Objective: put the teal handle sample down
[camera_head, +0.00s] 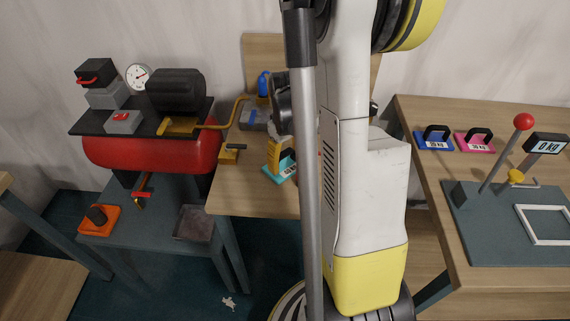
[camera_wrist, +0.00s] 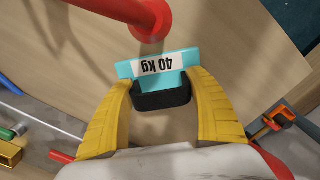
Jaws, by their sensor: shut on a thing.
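The teal handle sample (camera_wrist: 125,69) has a white "40 kg" label and a black handle. In the wrist view my gripper (camera_wrist: 160,88) has its yellow fingers on either side of that handle, shut on it. In the head view the sample (camera_head: 279,173) shows at the wooden table (camera_head: 235,200), below my yellow fingers (camera_head: 273,153). My own arm hides part of this area. I cannot tell whether the sample's base touches the tabletop.
A red post (camera_wrist: 148,22) stands close beyond the sample in the wrist view. A blue bottle (camera_head: 263,84) stands behind on the table. Blue (camera_head: 434,140) and pink (camera_head: 474,142) handle samples sit on the right table. An orange sample (camera_head: 100,218) sits lower left.

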